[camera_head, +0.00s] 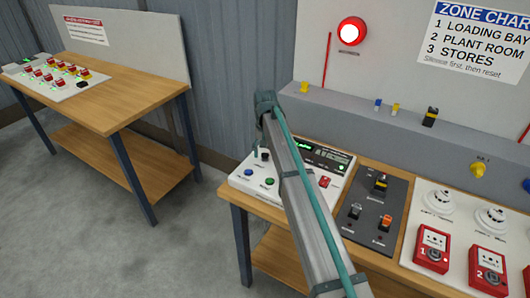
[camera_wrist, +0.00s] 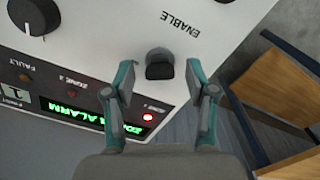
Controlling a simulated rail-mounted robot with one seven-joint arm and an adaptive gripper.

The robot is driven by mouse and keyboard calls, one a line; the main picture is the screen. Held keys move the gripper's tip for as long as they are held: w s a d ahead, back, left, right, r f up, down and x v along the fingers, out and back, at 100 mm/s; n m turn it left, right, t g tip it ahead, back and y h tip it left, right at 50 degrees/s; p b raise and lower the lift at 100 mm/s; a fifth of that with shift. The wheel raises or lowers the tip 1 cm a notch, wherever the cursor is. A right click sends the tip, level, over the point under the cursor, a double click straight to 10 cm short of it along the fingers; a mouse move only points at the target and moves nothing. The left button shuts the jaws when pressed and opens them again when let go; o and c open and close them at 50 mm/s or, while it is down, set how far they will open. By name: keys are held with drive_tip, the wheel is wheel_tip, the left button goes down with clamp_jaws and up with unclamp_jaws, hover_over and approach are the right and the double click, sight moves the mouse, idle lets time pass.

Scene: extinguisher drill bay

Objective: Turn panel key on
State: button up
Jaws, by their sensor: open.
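The panel key (camera_wrist: 160,65) is a dark knob on the white alarm panel (camera_wrist: 95,45), beside the word ENABLE. In the wrist view it sits between the fingertips of my gripper (camera_wrist: 159,78). The fingers are open, with a visible gap on each side of the key, and do not appear to touch it. In the head view the panel (camera_head: 334,192) stands at the left end of the near bench, partly hidden by my arm. The key's dark top (camera_head: 263,154) shows just left of my arm.
The panel's green display (camera_wrist: 90,112) reads an alarm, and a red light is lit beside it. A larger black knob (camera_wrist: 35,15) is nearby. A grey switch box (camera_head: 370,210) and red call points (camera_head: 432,247) stand to the right. A red lamp (camera_head: 350,32) glows above.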

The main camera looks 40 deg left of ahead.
drive_tip(key=shift+r, duration=0.1)
wheel_tip(320, 180, up, 12)
idle(0.5)
